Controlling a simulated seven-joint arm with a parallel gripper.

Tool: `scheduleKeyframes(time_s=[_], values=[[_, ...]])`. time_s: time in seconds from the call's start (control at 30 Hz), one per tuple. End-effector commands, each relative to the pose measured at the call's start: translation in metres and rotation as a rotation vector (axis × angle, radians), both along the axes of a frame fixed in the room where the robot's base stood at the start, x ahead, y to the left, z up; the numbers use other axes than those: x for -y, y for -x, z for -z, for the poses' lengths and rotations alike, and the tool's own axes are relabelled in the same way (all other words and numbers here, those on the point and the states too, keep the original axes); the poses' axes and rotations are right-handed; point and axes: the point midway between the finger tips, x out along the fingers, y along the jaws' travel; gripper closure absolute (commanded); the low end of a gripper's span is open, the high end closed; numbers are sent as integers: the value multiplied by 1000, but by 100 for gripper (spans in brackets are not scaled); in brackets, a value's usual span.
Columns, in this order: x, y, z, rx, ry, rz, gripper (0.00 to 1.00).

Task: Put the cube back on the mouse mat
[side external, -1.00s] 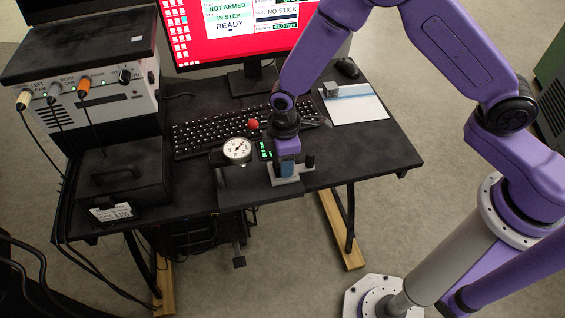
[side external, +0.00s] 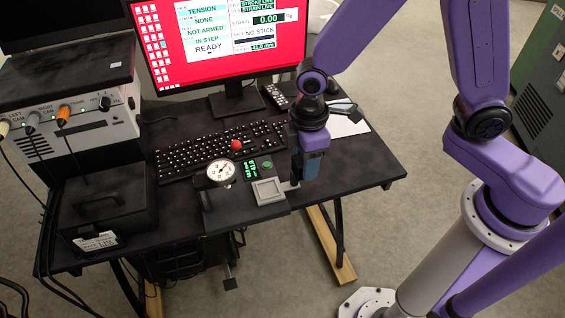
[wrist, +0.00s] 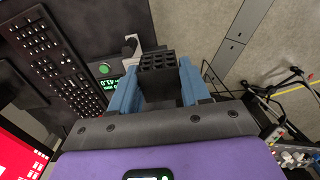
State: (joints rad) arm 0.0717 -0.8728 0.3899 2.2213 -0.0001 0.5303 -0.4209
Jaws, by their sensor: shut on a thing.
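My gripper (side external: 311,172) hangs over the right front of the desk, right of a grey square platform. In the wrist view my gripper (wrist: 157,85) is shut, its blue fingers on either side of a dark lattice cube (wrist: 158,62). In the side view the cube is hidden or cannot be told from the fingers. A pale flat sheet, seemingly the mouse mat (side external: 345,125), lies at the desk's right side behind my gripper. My arm partly covers it.
The grey platform (side external: 268,190) is empty, beside a short post (side external: 290,172), a dial gauge (side external: 221,172) and a red knob (side external: 236,145). The keyboard (side external: 205,150) lies left, a dark keypad (side external: 275,96) behind. The monitor (side external: 215,45) stands at the back.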

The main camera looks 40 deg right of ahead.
Motion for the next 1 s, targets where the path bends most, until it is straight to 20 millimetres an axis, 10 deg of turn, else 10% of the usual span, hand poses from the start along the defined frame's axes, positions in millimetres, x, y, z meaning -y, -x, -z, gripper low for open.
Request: scheduleKeyframes(time_s=[0.33,0.57,1.0], values=[[23,39,-20,0,-1,-1,87],[43,31,-20,0,1,46,87],[190,-46,5,-1,1,359,87]])
